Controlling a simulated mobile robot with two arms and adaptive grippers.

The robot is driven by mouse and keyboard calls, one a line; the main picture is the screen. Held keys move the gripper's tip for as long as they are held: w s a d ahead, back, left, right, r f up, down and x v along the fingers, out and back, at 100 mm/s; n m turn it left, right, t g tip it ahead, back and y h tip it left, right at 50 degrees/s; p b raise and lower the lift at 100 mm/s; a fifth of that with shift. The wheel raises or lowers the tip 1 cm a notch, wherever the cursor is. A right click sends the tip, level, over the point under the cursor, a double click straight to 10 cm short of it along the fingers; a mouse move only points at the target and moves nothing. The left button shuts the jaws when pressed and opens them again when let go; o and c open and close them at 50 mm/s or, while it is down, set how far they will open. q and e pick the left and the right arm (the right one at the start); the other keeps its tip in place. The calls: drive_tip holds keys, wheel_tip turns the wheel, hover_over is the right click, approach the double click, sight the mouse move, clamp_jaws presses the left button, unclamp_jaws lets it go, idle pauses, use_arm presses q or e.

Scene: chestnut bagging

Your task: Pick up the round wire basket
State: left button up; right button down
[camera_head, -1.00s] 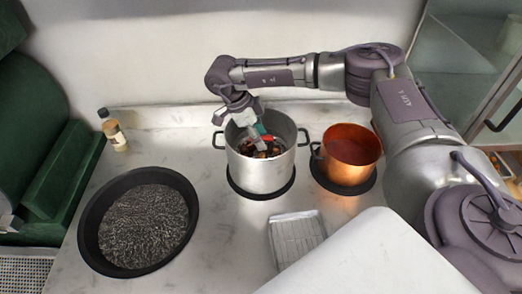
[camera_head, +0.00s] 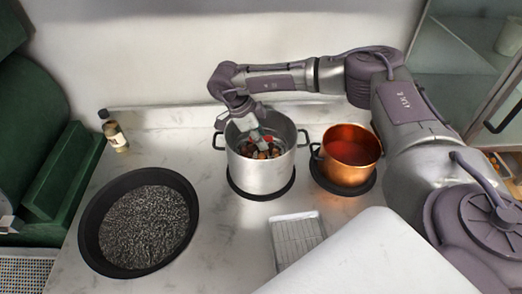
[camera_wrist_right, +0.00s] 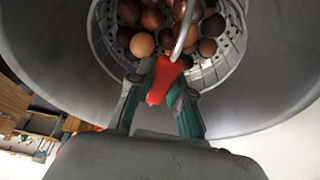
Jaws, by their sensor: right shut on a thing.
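The round wire basket (camera_wrist_right: 232,42) sits inside the silver pot (camera_head: 262,176) and holds several brown chestnuts (camera_wrist_right: 143,44). It has a curved metal handle with a red grip (camera_wrist_right: 162,80). My right gripper (camera_wrist_right: 166,74) reaches down into the pot, and its green-edged fingers are shut on the red grip. In the head view the right gripper (camera_head: 260,141) covers part of the basket, and the pot wall hides the basket's lower part. My left gripper is not in view.
A copper pot (camera_head: 345,172) stands close to the right of the silver pot. A black pan (camera_head: 91,222) of dark grains is at the left, a metal tray (camera_head: 297,241) in front. A small bottle (camera_head: 117,138) stands at the back left.

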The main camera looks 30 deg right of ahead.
drive_tip(key=shift+r+b, duration=0.3)
drive_tip(key=shift+r, duration=0.25)
wheel_tip(320, 180, up, 8)
drive_tip(key=shift+r+b, duration=0.2)
drive_tip(key=shift+b, duration=1.05)
wheel_tip(320, 180, up, 8)
drive_tip(key=p, duration=0.4)
drive_tip(key=s+a+n+t+y+b, duration=0.1)
drive_tip(key=s+a+n+t+b, duration=0.1)
drive_tip(key=a+n, duration=0.4)
drive_tip(key=s+a+f+n+t+y+b, duration=0.1)
drive_tip(key=s+a+n+t, duration=0.4)
drive_tip(key=n, duration=1)
drive_tip(key=shift+s+a+f+b, duration=0.15)
drive_tip(key=shift+s+a+b, duration=0.35)
drive_tip(key=shift+s+a, duration=0.55)
drive_tip(key=shift+a+f+y, duration=0.1)
drive_tip(key=shift+a+y, duration=0.2)
drive_tip(key=shift+w+d, duration=0.15)
drive_tip(key=shift+w, duration=0.1)
